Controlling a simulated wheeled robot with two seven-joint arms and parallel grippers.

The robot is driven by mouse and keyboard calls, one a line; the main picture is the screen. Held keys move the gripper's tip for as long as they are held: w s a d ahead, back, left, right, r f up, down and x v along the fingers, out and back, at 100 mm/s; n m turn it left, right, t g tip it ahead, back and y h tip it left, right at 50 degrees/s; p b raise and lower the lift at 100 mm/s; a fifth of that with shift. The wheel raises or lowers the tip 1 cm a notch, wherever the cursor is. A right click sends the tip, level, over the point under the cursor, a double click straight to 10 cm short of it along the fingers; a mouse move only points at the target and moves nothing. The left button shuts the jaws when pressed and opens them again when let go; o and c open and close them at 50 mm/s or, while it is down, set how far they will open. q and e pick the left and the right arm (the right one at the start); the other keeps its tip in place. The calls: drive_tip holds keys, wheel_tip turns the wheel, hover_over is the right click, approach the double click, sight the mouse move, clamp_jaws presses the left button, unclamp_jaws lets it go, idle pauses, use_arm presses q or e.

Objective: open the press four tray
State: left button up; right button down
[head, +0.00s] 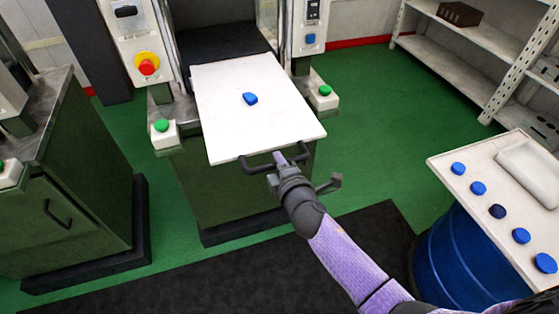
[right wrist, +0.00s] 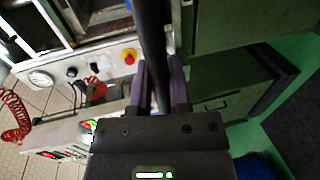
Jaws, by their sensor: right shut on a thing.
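The press (head: 225,190) stands upper middle in the head view, with a green body and white panels. Its white tray (head: 235,110) juts out from the press toward me, with one blue piece (head: 250,99) lying on it. A dark handle (head: 250,169) is on the tray's front edge. My right gripper (head: 280,161) is at this handle, shut on it. In the right wrist view the dark handle bar (right wrist: 151,35) runs between the purple fingers. My left gripper is not in view.
A blue drum (head: 465,255) at the right bears a white board (head: 455,180) with several blue pieces and a pale block. Another green machine (head: 75,190) stands at the left. White shelves (head: 470,50) are at the back right. Green floor lies between them.

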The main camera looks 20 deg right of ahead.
drive_tip(key=shift+r, duration=0.3)
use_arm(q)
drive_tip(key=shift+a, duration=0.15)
use_arm(e)
drive_tip(key=c, duration=0.8)
unclamp_jaws()
drive_tip(key=shift+o, duration=1.1)
drive_tip(key=shift+s, duration=0.1)
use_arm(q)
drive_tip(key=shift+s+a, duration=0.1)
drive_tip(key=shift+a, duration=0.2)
use_arm(e)
drive_tip(key=shift+f, duration=0.15)
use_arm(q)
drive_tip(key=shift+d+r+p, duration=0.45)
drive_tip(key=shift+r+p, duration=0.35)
use_arm(e)
drive_tip(key=v, duration=1)
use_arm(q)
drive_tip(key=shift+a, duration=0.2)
